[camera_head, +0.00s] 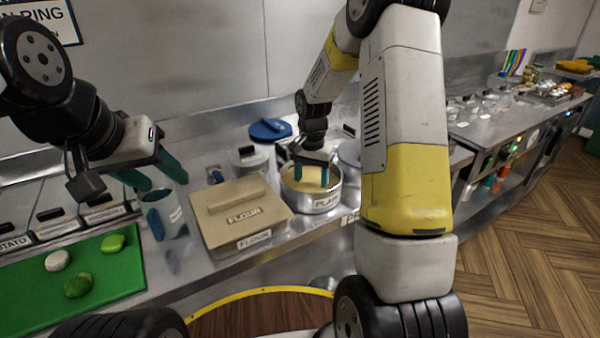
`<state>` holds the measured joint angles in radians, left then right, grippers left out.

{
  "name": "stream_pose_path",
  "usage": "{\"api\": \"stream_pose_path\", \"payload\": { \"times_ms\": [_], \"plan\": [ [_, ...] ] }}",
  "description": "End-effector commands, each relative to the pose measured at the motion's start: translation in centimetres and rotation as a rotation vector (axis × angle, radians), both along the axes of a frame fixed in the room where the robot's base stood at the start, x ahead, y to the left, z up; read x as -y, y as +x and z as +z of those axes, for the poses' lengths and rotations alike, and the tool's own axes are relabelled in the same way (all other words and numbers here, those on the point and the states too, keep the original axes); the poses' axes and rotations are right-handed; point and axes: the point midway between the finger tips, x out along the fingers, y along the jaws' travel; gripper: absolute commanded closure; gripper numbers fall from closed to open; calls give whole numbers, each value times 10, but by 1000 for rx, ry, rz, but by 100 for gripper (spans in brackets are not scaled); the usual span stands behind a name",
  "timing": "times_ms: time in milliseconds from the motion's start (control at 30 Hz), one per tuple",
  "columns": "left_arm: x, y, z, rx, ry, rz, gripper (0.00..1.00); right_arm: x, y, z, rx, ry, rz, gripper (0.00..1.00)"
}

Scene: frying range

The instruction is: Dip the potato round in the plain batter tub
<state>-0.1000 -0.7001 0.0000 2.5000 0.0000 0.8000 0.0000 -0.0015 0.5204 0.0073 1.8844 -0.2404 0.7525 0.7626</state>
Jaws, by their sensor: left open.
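The plain batter tub (322,204) is a round metal pot labelled PLAIN, holding pale yellow batter. My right gripper (311,180) points down into it, its teal fingers apart and their tips at the batter. I cannot tell whether a potato round is between those fingers. My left gripper (152,178) is open and empty, above the counter at the left, beside a grey cup. A pale round piece (58,260) lies on the green board (120,273); I cannot tell if it is potato.
A lidded box labelled FLOUR (240,215) stands left of the tub. Behind are a blue-lidded container (270,130) and another metal pot (349,160). Two green pieces (78,285) lie on the board. A bin labelled POTATO (14,243) is at the far left. My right arm hides the counter's middle.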

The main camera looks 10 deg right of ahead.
Motion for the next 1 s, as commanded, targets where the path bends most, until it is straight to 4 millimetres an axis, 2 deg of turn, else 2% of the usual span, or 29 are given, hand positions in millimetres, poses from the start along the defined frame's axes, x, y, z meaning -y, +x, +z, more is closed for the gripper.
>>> {"api": "stream_pose_path", "payload": {
  "times_ms": [167, 467, 1000],
  "plan": [
    [0, 0, 0, 0, 0, 0, 50, 4, 0, 0, 1, 1, 1, 64],
    [0, 0, 0, 0, 0, 0, 50, -7, 0, 0, 0, 0, 2, 64],
    [0, 0, 0, 0, 0, 0, 50, -1, 0, 0, 1, -1, 1, 64]
  ]
}}
